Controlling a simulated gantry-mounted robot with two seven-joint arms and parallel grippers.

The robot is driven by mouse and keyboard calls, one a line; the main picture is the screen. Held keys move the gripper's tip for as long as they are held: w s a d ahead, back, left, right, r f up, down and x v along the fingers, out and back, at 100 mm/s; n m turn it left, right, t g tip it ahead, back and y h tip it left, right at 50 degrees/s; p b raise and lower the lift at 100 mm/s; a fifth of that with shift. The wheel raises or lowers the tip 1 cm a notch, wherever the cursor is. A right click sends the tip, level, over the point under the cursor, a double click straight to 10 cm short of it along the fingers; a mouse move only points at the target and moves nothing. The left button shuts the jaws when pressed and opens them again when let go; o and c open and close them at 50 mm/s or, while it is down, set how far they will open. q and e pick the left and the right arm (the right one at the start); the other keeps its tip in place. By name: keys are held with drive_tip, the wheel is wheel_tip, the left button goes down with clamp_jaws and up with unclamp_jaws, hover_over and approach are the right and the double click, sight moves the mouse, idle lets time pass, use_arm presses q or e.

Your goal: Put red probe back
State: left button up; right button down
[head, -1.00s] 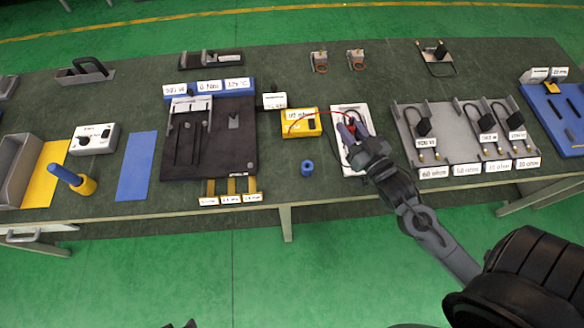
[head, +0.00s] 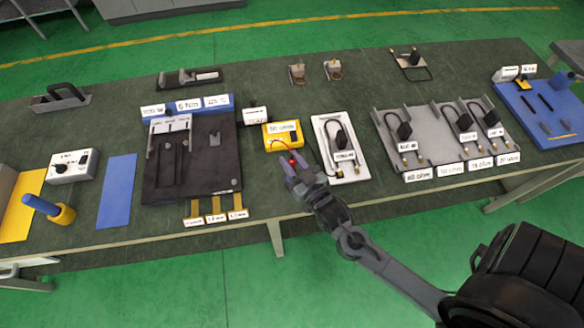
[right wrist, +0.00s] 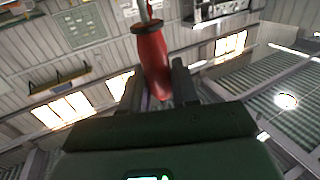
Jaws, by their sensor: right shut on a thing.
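My right gripper (head: 292,168) is shut on the red probe (head: 292,160). The probe also shows in the right wrist view (right wrist: 152,62), a red tapered handle between the two fingers. A thin red wire runs from the probe to the yellow meter box (head: 283,134) just behind it. The gripper is in front of the yellow box, near the table's front edge. My left gripper is not in view.
A white tray (head: 318,123) with a black-cabled element stands right of the gripper. A grey rack (head: 436,121) with several elements is farther right. A black fixture board (head: 224,150) lies left.

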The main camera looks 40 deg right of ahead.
wheel_tip(320, 180, down, 4)
drive_tip(key=shift+r, duration=0.15)
idle(0.3)
drive_tip(key=c, duration=0.8)
unclamp_jaws()
drive_tip(key=shift+c, duration=0.2)
